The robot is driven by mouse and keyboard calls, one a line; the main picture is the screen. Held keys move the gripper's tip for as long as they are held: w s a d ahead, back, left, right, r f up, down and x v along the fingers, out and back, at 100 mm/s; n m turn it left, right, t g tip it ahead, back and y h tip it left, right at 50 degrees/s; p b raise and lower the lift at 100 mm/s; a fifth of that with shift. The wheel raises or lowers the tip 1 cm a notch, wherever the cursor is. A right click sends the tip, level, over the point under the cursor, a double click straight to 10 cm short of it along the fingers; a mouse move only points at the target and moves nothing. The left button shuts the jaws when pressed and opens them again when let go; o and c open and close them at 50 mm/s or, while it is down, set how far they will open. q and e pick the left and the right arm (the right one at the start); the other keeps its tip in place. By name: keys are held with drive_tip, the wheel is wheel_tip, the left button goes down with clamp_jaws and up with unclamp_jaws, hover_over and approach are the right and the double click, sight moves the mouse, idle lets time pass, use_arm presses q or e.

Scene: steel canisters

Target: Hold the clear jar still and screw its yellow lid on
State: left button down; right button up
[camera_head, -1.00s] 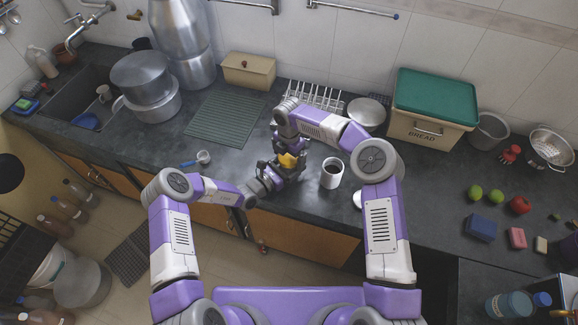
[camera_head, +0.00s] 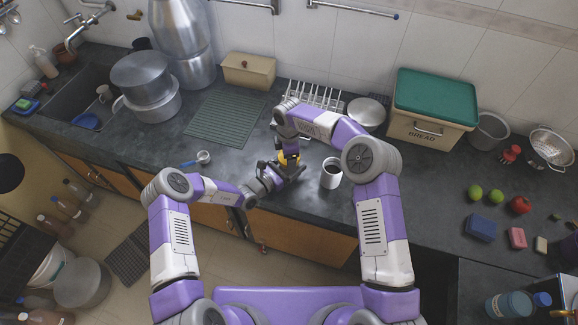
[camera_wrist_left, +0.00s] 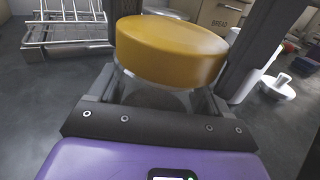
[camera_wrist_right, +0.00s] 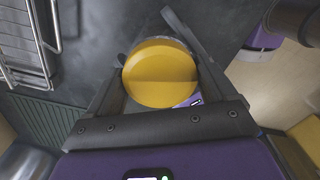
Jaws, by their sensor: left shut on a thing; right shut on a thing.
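The yellow lid (camera_head: 283,159) sits on top of the clear jar (camera_wrist_left: 165,97), near the counter's front edge. The lid shows large in the left wrist view (camera_wrist_left: 170,50) and from above in the right wrist view (camera_wrist_right: 160,75). My left gripper (camera_head: 284,172) is shut around the jar, below the lid. My right gripper (camera_head: 291,154) comes from above and is shut on the lid, one finger on each side. In the head view the grippers hide most of the jar. I cannot tell how far the lid sits down on the thread.
A white mug (camera_head: 331,173) with dark liquid stands close to the right of the grippers. A dish rack (camera_head: 313,97) is behind them, a ribbed green mat (camera_head: 222,118) to the left, and a bread box (camera_head: 430,110) at the back right. The counter between mat and grippers is mostly clear.

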drive_tip(key=o, duration=1)
drive_tip(key=shift+r, duration=0.1)
drive_tip(key=shift+r, duration=2.2)
drive_tip(key=r+n, duration=0.1)
drive_tip(key=n, duration=0.2)
drive_tip(key=shift+r, duration=0.2)
wheel_tip(320, 180, up, 2)
drive_tip(key=n, duration=0.5)
